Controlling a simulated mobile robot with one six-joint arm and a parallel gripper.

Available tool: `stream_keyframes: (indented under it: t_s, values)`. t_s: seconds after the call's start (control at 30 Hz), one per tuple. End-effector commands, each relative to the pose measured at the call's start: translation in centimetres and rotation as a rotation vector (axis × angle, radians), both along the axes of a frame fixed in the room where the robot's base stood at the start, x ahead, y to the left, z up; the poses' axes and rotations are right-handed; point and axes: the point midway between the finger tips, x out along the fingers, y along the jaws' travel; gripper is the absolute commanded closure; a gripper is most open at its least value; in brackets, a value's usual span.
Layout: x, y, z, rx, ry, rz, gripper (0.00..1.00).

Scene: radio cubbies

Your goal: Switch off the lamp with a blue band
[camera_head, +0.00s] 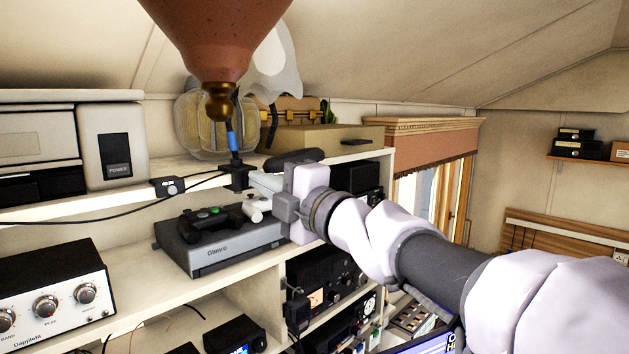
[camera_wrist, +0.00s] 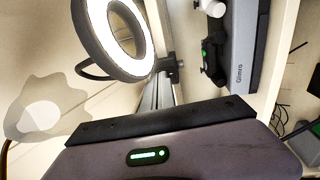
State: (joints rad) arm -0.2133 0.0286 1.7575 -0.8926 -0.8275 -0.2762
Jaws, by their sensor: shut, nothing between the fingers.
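A thin dark lamp stem with a blue band (camera_head: 231,140) rises from a black clamp (camera_head: 237,178) on the upper shelf's front edge. Its top is hidden behind a hanging brown shade. A small dark switch box (camera_head: 167,187) sits on the cable, left of the clamp at the shelf edge. In the wrist view a lit white ring lamp (camera_wrist: 122,32) shows; its band is not visible there. My gripper (camera_head: 260,182) is shut and empty, just right of the clamp; I cannot tell whether they touch. Its fingers also show in the wrist view (camera_wrist: 160,90).
A grey console (camera_head: 225,250) with controllers stands on the shelf below my gripper. The brown shade (camera_head: 215,45) hangs close in front. A white box marked POWER (camera_head: 112,145) stands left. A pale, wavy-edged translucent thing (camera_head: 278,70) is behind the shade.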

Motion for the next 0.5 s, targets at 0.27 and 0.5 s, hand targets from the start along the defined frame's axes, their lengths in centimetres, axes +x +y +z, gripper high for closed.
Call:
stream_keyframes:
  t_s: [0.27,0.5]
  values:
    - [0.47,0.57,0.01,-0.001,0.0,0.0,1.0]
    - [0.8,0.93,0.2,0.0,0.0,0.0,1.0]
